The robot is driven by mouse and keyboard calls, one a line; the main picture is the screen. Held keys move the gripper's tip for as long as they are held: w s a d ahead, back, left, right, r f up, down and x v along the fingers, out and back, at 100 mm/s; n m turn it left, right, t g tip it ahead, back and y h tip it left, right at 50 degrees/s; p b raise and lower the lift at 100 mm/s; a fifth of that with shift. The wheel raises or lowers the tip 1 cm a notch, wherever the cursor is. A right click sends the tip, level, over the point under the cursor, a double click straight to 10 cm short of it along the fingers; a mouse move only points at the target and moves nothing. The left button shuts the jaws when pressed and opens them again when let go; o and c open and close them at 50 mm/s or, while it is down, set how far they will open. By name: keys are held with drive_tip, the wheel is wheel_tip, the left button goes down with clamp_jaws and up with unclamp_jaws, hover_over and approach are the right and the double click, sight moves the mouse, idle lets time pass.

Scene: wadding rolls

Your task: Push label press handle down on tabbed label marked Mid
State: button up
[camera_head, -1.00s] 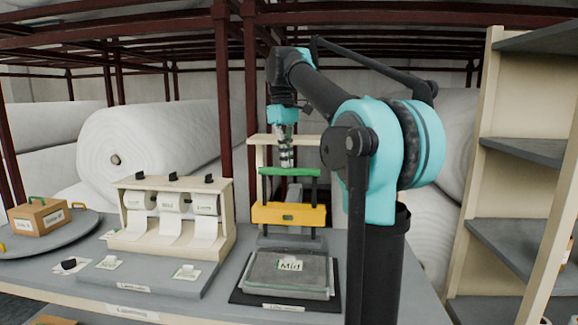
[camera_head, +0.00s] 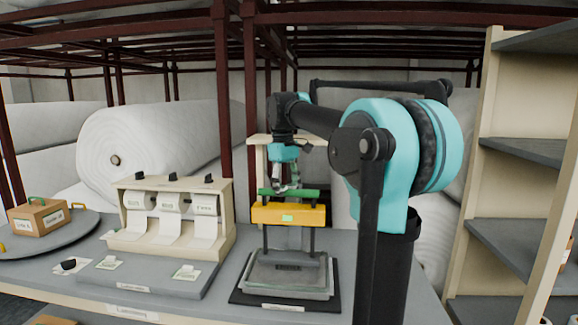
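The label press stands on the table with a yellow crossbar (camera_head: 265,212) and a green handle (camera_head: 305,192) just above it. A small green patch (camera_head: 288,218) shows on the crossbar. Dark rods run down from it to the grey press bed (camera_head: 258,283). The label marked Mid is not visible now; a dark rectangular piece (camera_head: 288,267) shows where it lay. My gripper (camera_head: 286,186) points down at the green handle and appears to touch it. Its fingers are small and partly merged with the handle, so their opening is unclear.
Left of the press stand a cream dispenser (camera_head: 228,215) with several white rolls and a grey board (camera_head: 140,278) with small labels. A cardboard box (camera_head: 40,218) sits on a round grey tray (camera_head: 60,242) at far left. A shelf (camera_head: 500,120) stands at right.

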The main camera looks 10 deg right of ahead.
drive_tip(key=shift+a+f, duration=0.1)
drive_tip(key=shift+f, duration=0.1)
drive_tip(key=shift+w, duration=0.1)
clamp_jaws()
drive_tip(key=shift+w+a+r, duration=0.3)
drive_tip(key=shift+w+a, duration=0.05)
drive_tip(key=shift+w, duration=0.15)
drive_tip(key=shift+w+a+r, duration=0.25)
drive_tip(key=shift+w+a, duration=0.1)
drive_tip(key=shift+w, duration=0.1)
drive_tip(key=shift+w+a, duration=0.2)
drive_tip(key=shift+a+r, duration=0.1)
drive_tip(key=shift+r, duration=0.05)
drive_tip(key=shift+w+a+r, duration=0.1)
drive_tip(key=shift+w+r, duration=0.1)
drive_tip(key=shift+r, duration=0.15)
wheel_tip(320, 180, up, 11)
drive_tip(key=shift+s+r, duration=0.15)
drive_tip(key=shift+r, duration=0.05)
